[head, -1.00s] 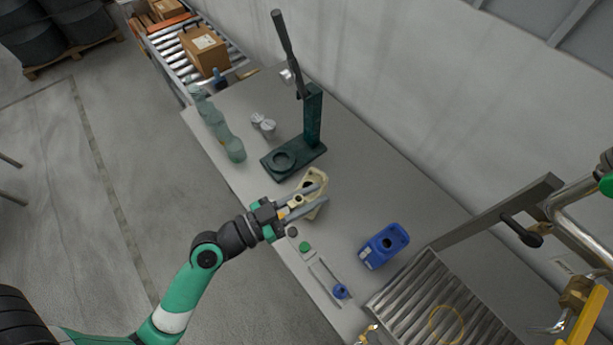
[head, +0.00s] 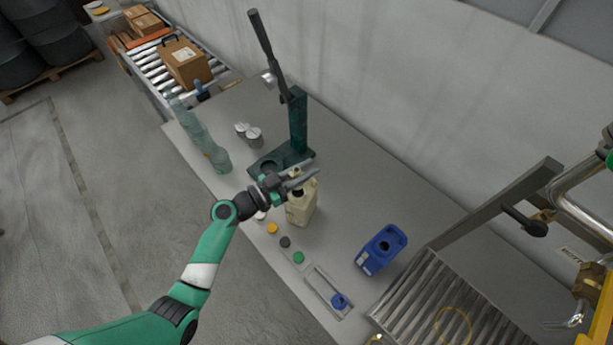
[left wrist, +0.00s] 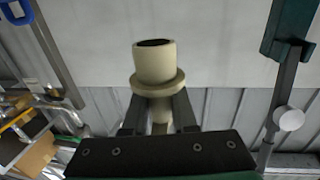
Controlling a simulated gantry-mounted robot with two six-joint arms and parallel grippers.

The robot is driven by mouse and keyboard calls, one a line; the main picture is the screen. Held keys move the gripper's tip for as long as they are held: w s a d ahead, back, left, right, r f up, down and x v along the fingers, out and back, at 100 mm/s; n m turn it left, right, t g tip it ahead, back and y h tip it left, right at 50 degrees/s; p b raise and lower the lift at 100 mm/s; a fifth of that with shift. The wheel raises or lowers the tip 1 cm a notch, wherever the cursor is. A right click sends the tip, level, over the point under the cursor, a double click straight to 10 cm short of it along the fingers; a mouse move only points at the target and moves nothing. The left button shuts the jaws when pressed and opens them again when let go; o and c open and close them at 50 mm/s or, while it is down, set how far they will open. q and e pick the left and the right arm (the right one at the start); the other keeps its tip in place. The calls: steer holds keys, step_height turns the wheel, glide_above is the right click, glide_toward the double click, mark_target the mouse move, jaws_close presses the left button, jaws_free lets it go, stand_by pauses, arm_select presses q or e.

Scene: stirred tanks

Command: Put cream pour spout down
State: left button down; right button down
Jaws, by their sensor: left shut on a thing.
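My left gripper (head: 300,178) is shut on the cream pour spout (left wrist: 155,65), a short hollow tube with a wide flange. In the left wrist view the spout stands up between the two fingers. In the head view the spout (head: 294,173) is small and partly covered by the fingers. The gripper is over the bench, in front of the top of the cream canister (head: 302,208). The canister stands upright on the bench with its dark opening partly hidden. My right gripper is not in view.
Several caps, including a green one (head: 299,257), lie along the front edge. A dark green lever press (head: 297,125) stands behind. The bench (head: 360,190) is clear behind the canisters.

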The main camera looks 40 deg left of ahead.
arm_select(q)
step_height(320, 180, down, 3)
steer(key=shift+f+b, duration=0.15)
steer(key=shift+b, duration=0.3)
steer(key=shift+f+b, duration=0.6)
steer(key=shift+b, duration=0.35)
steer(key=c, duration=0.7)
jaws_free()
